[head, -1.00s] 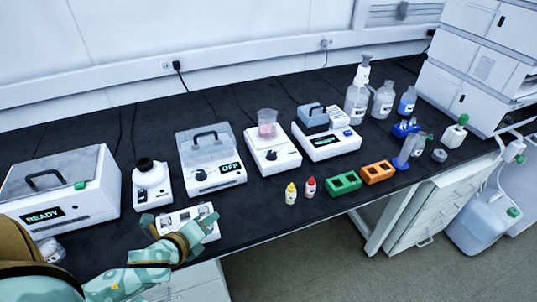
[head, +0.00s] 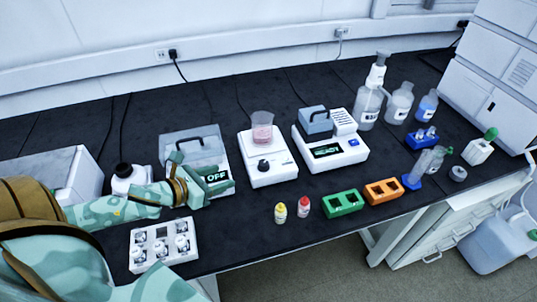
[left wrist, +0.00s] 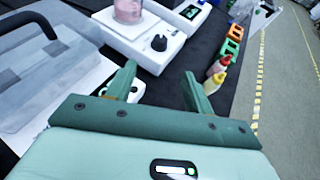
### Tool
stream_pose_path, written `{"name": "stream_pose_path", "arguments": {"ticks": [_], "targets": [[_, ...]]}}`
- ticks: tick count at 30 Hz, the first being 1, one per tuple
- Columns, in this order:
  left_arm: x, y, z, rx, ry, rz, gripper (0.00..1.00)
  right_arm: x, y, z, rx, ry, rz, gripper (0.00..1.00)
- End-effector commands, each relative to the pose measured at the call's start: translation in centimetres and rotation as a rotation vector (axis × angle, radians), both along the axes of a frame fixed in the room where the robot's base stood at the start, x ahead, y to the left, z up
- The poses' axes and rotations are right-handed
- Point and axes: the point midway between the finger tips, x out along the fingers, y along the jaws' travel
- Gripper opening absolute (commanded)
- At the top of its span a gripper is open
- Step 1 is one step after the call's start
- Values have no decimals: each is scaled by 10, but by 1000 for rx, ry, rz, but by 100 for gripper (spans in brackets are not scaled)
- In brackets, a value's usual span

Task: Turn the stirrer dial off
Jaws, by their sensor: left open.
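The stirrer (head: 268,168) is a white box with a black dial (head: 263,166) on its front. A clear beaker of pink liquid (head: 262,133) stands on it. In the left wrist view the dial (left wrist: 159,43) lies just beyond the fingertips, roughly between them and apart from them. My left gripper (head: 203,172) is open and empty, over the front of the lidded device marked OFF, to the left of the stirrer. It also shows in the left wrist view (left wrist: 158,74). My right gripper is not in view.
The lidded device (head: 192,146) is partly hidden by my left arm.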

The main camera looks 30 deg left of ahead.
Motion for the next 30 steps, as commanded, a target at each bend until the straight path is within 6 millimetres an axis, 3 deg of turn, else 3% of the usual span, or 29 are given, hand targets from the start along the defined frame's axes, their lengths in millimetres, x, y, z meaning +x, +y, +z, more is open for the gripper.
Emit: {"name": "stream_pose_path", "arguments": {"ticks": [4, 10, 21, 30], "targets": [[15, -3, -8, 9, -5, -8, 52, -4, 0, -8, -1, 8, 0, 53], [53, -13, -25, 6, -5, -6, 52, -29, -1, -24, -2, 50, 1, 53], [123, -31, -56, 6, -1, -5, 52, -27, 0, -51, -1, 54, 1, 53], [144, -37, -63, 4, 0, -5, 52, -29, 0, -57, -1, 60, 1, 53]]}}
